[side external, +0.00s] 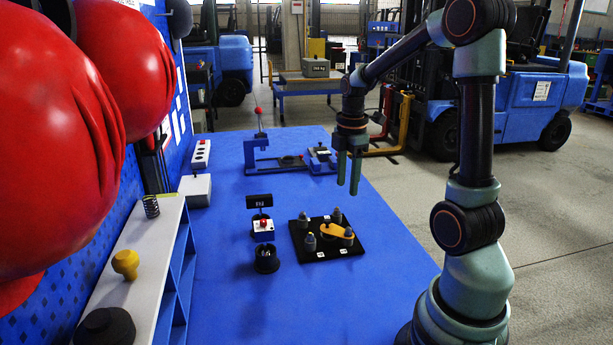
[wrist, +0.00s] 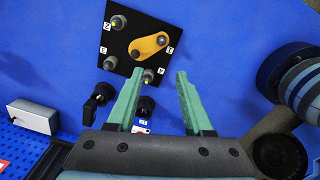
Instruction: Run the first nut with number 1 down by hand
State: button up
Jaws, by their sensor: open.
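A black square plate (side external: 298,236) lies flat on the blue table top, with several grey posts or nuts standing on it. It also shows in the wrist view (wrist: 137,32). A yellow-orange link (wrist: 150,46) lies across the plate between two grey round pieces. My gripper (side external: 348,188) is open and empty, pointing down above the far right side of the plate. In the wrist view its fingers (wrist: 160,74) stand apart, with one grey nut (wrist: 148,76) beyond the left fingertip.
A small dark display (side external: 259,201), a box with a red button (side external: 263,224) and a round black holder (side external: 266,263) stand left of the plate. A blue clamp fixture (side external: 262,152) stands behind. A white shelf (side external: 150,262) lines the left side. The table's front right is clear.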

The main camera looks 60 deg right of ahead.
aim_at(349, 228)
jog(key=shift+n, duration=0.4)
jog(key=f, duration=0.4)
jog(key=d+f, duration=0.1)
jog(key=f, duration=0.8)
jog(key=shift+s+d, duration=0.2)
jog(key=shift+s, duration=0.05)
grip_shut()
